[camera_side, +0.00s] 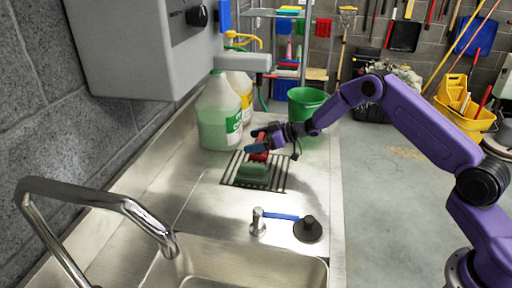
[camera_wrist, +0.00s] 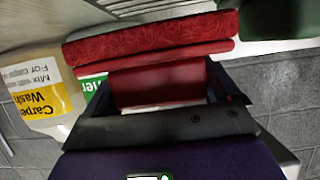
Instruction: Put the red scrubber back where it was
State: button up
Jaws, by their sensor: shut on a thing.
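The red scrubber (camera_side: 261,154) is in my gripper (camera_side: 260,140) at the far part of the drain grate (camera_side: 274,180). In the wrist view, the red scrubber (camera_wrist: 150,38) spans the top, its wide pad facing away from me and its red grip block between the fingers of my gripper (camera_wrist: 160,85). The gripper is shut on that block. In the side view the fingers hide part of the scrubber. I cannot tell whether its pad touches the grate. A green scrubber (camera_side: 252,173) sits on the grate just nearer the camera; its edge shows in the wrist view (camera_wrist: 280,18).
A jug with green liquid (camera_side: 218,122) and a yellowish jug (camera_side: 240,85) stand close behind and left of the gripper. A green bucket (camera_side: 306,102) is farther back. A faucet (camera_side: 110,200), sink basin (camera_side: 240,268) and black stopper (camera_side: 308,229) are nearer the camera.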

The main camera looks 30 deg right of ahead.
jog(key=shift+f, duration=1.25)
jog(key=shift+f, duration=0.6)
jog(key=o, duration=1)
jog(key=shift+s, duration=0.1)
jog(key=shift+c, duration=0.2)
jog(key=shift+r, duration=0.15)
jog(key=v, duration=1.2)
jog(key=shift+r, duration=0.5)
